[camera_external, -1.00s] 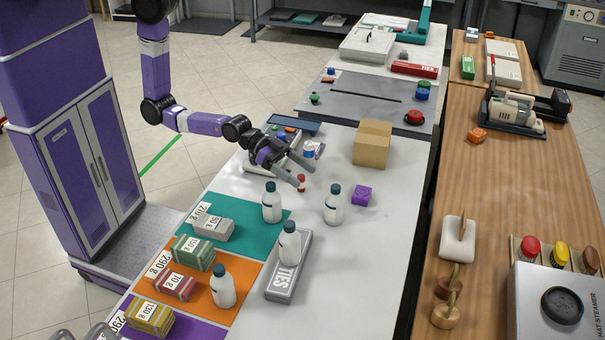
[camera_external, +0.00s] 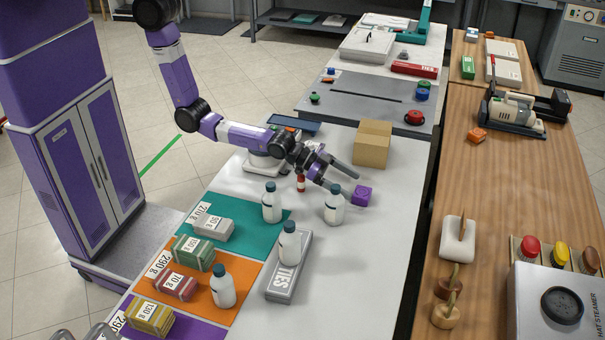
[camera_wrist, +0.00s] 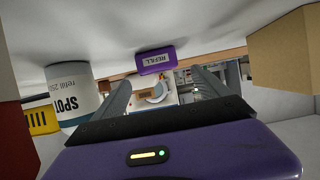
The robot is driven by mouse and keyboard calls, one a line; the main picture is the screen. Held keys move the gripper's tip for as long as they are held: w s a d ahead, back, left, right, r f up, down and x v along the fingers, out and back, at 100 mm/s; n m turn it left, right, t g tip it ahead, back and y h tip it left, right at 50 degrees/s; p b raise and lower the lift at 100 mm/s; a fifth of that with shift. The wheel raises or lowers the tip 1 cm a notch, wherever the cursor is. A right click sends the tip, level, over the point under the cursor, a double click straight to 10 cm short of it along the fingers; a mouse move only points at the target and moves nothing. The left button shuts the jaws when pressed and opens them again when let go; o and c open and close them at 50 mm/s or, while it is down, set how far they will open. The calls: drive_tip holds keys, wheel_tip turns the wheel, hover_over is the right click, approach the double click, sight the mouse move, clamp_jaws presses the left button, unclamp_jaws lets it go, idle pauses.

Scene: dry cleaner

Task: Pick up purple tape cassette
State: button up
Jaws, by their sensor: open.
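The purple cassette (camera_external: 362,195) is a small purple block on the white table, to the right of a white bottle (camera_external: 334,204). In the wrist view the purple cassette (camera_wrist: 155,61) shows a "REFILL" label and lies ahead of the fingers, between their lines. My gripper (camera_external: 343,172) is open and empty. It is above the table, up and left of the cassette and apart from it. The wrist view shows both fingers of my gripper (camera_wrist: 160,85) spread wide.
The bottle (camera_wrist: 72,95) stands close beside the left finger in the wrist view. A cardboard box (camera_external: 371,148) stands behind the gripper. A small red bottle (camera_external: 301,183) is under the wrist. The table right of the cassette is clear.

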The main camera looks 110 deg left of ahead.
sight(358, 191)
drive_tip(key=shift+f, duration=0.35)
drive_tip(key=shift+x, duration=2.5)
drive_tip(key=shift+c, duration=0.4)
drive_tip(key=c, duration=1.4)
